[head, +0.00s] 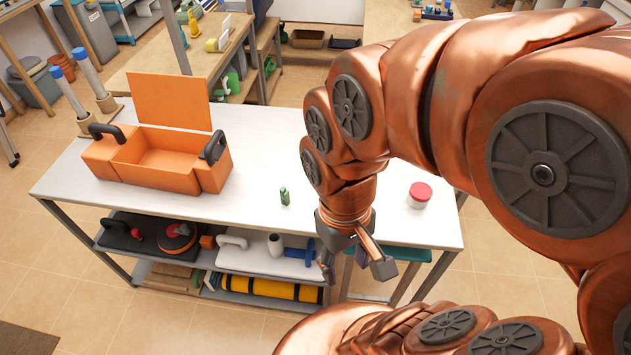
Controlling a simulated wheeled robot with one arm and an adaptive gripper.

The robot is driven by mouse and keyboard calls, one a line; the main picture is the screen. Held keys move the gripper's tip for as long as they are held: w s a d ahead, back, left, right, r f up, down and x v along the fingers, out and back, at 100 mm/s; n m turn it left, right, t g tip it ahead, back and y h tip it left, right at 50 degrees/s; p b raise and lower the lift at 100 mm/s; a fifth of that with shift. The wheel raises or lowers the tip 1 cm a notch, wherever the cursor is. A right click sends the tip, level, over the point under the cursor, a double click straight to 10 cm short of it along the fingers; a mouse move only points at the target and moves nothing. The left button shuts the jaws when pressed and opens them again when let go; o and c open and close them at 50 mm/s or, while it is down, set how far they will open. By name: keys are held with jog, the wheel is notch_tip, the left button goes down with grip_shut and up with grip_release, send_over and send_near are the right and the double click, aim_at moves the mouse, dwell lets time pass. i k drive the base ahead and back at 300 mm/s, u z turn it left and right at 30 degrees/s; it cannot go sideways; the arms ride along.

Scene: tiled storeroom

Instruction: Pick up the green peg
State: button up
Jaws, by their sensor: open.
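The green peg (284,196) is small and stands upright on the white tabletop (255,152), near its front edge and right of the orange toolbox. My gripper (356,270) hangs at the end of my copper-coloured arm, to the right of the peg and nearer to the camera. Its fingers point down and are spread apart, with nothing seen between them. The gripper and the peg are apart in the picture. The peg is in full view.
An open orange toolbox (198,172) with black handles stands on the table's left part. A red-lidded white jar (419,195) stands at the right end. A lower shelf holds tools and a yellow roll (272,289). The tabletop around the peg is clear.

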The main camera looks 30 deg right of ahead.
aim_at(285, 195)
jog(key=u, duration=2.15)
jog(key=i, duration=1.5)
jog(key=z, duration=3.2)
